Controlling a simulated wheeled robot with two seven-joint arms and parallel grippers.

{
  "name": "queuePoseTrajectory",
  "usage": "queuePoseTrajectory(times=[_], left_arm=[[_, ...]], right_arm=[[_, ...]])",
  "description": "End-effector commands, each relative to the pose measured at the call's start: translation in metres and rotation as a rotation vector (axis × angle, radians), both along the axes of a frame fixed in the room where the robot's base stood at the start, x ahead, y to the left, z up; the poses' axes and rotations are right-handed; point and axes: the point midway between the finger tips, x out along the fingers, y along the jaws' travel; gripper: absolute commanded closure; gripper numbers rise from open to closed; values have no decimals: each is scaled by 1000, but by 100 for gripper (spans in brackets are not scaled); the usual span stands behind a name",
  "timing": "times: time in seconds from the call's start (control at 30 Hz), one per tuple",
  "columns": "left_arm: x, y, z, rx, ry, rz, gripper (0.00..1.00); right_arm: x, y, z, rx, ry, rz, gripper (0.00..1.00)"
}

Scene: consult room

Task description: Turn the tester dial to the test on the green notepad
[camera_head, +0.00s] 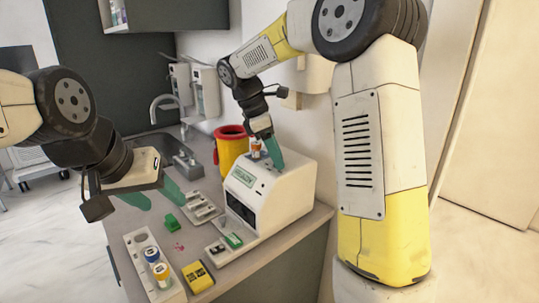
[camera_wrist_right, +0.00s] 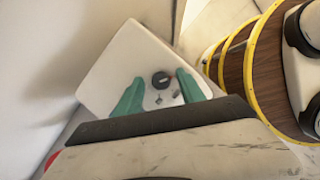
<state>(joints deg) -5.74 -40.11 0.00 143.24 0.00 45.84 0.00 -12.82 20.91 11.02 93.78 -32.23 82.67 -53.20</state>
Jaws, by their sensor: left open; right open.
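The tester (camera_head: 285,205) is a white box with a dark screen on the counter. In the right wrist view, its dial (camera_wrist_right: 160,79) is a small black round knob on a white face. My right gripper (camera_head: 272,155) is over the tester's top and open. In the right wrist view, its teal fingers (camera_wrist_right: 160,78) stand either side of the dial; contact cannot be told. A green label (camera_head: 243,176) with unreadable writing is on the tester's front; I cannot tell whether it is the green notepad. My left gripper (camera_head: 165,203) is open and empty above the counter's left side.
A yellow bin (camera_head: 230,150) is behind the tester.

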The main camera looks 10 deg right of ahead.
Motion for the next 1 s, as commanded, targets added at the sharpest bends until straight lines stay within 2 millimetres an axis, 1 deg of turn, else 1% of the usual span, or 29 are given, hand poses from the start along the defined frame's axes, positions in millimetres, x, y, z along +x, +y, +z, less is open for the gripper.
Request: queuePoseTrajectory(times=[0.03, 0.07, 0.2, 0.3, 0.67, 0.87, 1.0], left_arm=[[0, 0, 0, 0, 0, 0, 47], [0, 0, 0, 0, 0, 0, 47], [0, 0, 0, 0, 0, 0, 47], [0, 0, 0, 0, 0, 0, 47], [0, 0, 0, 0, 0, 0, 47], [0, 0, 0, 0, 0, 0, 47], [0, 0, 0, 0, 0, 0, 47]], right_arm=[[0, 0, 0, 0, 0, 0, 54], [0, 0, 0, 0, 0, 0, 56], [0, 0, 0, 0, 1, 0, 83], [0, 0, 0, 0, 0, 0, 100], [0, 1, 0, 0, 1, -36, 100], [1, 0, 0, -1, 1, -140, 100], [2, 0, 0, -1, 1, -253, 100]])
